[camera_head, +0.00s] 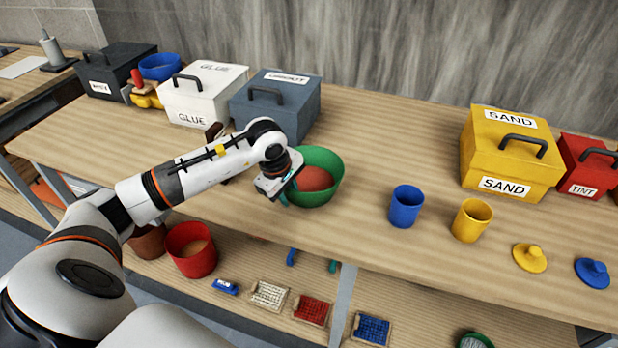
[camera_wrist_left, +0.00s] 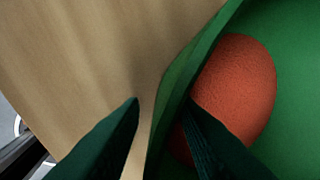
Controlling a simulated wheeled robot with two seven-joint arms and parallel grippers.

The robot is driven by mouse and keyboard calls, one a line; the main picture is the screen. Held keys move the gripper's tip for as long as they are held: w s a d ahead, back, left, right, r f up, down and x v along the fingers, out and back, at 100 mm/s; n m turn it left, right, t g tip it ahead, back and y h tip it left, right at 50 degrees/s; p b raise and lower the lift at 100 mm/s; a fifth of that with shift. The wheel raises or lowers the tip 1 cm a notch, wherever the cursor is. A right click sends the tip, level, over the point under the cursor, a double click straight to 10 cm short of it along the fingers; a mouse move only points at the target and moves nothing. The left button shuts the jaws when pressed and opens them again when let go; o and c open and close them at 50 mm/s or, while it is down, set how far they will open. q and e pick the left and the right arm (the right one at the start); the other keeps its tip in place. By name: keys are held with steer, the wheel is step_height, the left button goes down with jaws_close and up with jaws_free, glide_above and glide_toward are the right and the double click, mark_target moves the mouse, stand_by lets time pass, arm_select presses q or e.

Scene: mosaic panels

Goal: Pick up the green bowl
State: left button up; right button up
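The green bowl (camera_head: 334,172) stands upright on the wooden table near its front edge and holds an orange-red mass. In the left wrist view the bowl's rim wall (camera_wrist_left: 178,85) runs up between my two dark green fingers. My left gripper (camera_head: 287,194) is at the bowl's left front side. In the left wrist view the gripper (camera_wrist_left: 162,105) is open, with one finger outside the wall and one inside. A strip of table shows between the outer finger and the wall. My right gripper is in neither view.
A blue cup (camera_head: 405,207) and a yellow cup (camera_head: 471,220) stand to the right of the bowl. A grey-blue box (camera_head: 290,105) and a white glue box (camera_head: 195,100) stand behind it. A lower shelf holds a red bucket (camera_head: 190,262).

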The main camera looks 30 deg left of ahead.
arm_select(q)
steer(key=shift+f, duration=0.1)
steer(key=shift+c, duration=0.3)
jaws_close()
steer(key=shift+w, duration=0.1)
